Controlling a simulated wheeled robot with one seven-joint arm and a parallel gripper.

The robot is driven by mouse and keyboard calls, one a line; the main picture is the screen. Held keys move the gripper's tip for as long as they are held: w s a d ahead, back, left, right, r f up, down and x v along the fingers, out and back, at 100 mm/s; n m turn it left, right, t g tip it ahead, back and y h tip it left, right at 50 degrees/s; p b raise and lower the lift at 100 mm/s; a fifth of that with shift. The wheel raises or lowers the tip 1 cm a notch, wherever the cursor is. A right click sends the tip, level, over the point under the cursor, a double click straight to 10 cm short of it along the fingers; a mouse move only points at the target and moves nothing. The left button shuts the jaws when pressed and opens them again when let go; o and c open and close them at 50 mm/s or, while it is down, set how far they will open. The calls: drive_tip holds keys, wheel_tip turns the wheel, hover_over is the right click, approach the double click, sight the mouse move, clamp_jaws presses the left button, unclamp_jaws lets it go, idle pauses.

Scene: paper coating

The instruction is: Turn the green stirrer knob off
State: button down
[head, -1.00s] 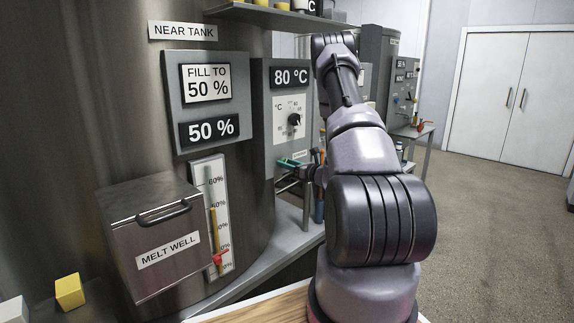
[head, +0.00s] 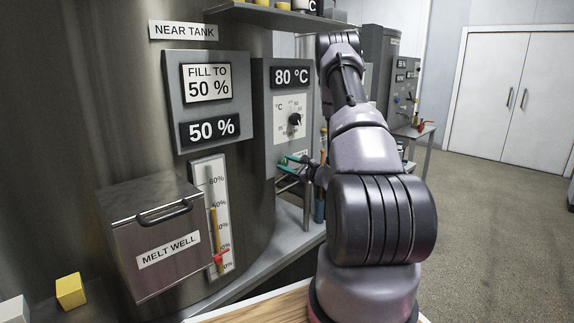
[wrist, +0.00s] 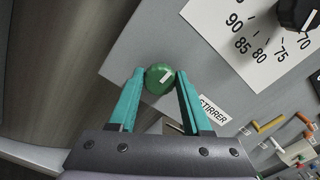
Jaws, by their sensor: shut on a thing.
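The green stirrer knob (wrist: 155,83) is round with a short white mark and sits on the grey control panel beside the STIRRER label (wrist: 214,109). In the wrist view, the white mark slants toward the upper right. My gripper (wrist: 160,74) has its two teal fingers on either side of the knob and is shut on it. In the head view, my gripper (head: 289,163) is at the bottom of the panel under the 80 °C display (head: 291,77), and its fingers and my arm hide the knob there.
A black temperature dial (head: 294,119) sits on the same panel just above. The melt well box (head: 155,240) and level gauge (head: 212,215) are to the left. Small coloured handles (wrist: 285,135) show at the right of the wrist view.

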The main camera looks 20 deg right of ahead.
idle(0.4)
drive_tip(key=shift+c, duration=1.7)
unclamp_jaws()
drive_tip(key=shift+s, duration=0.1)
drive_tip(key=v, duration=1)
drive_tip(key=shift+s, duration=0.3)
drive_tip(key=shift+d, duration=0.2)
